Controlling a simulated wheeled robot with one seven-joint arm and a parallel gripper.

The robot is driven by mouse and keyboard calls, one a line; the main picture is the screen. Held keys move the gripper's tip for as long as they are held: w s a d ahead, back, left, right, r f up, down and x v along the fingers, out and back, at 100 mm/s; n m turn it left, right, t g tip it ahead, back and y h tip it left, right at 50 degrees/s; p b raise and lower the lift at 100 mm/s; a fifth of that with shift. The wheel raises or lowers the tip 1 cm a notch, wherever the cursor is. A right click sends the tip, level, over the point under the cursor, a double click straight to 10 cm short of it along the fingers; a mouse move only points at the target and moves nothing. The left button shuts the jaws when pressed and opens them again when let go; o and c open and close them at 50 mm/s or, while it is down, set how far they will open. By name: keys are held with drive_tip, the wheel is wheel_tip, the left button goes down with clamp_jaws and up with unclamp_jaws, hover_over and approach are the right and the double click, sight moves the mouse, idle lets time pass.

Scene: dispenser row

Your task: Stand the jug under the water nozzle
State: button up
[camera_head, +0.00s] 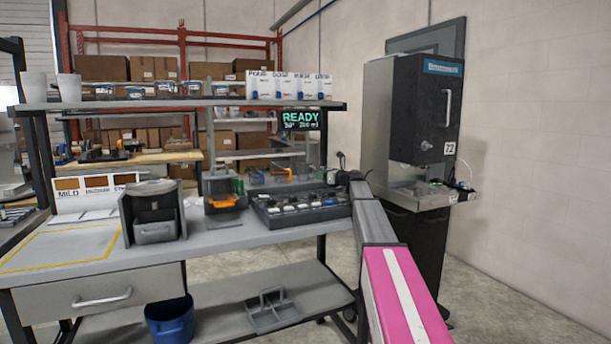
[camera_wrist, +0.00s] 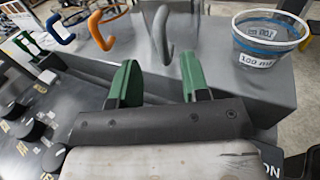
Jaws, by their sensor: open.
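In the wrist view my gripper (camera_wrist: 158,78) is open, its two green fingers apart with nothing clamped between them. Curved handles stand just beyond it: a blue one (camera_wrist: 58,30), an orange one (camera_wrist: 100,32) and a grey one (camera_wrist: 160,32) roughly ahead of the finger gap. A clear cup-like vessel (camera_wrist: 265,42) with a blue band and a "100 ml" label stands at upper right. In the head view small clear vessels with coloured handles (camera_head: 281,176) stand behind the button panel. I cannot tell which is the jug, nor make out a labelled water nozzle.
A black-fronted dispenser (camera_head: 424,110) with a recess stands at right. A smaller dispenser (camera_head: 221,185) with an orange tray stands on the bench, beside a button panel (camera_head: 300,207). A "READY" display (camera_head: 300,119) hangs above. The yellow-outlined bench area (camera_head: 60,245) is clear.

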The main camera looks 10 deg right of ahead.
sight(307, 172)
drive_tip(key=x, duration=0.5)
drive_tip(key=shift+w+f, duration=0.1)
drive_tip(key=shift+w, duration=0.05)
drive_tip(key=shift+d, duration=0.1)
drive_tip(key=shift+c, duration=0.2)
clamp_jaws()
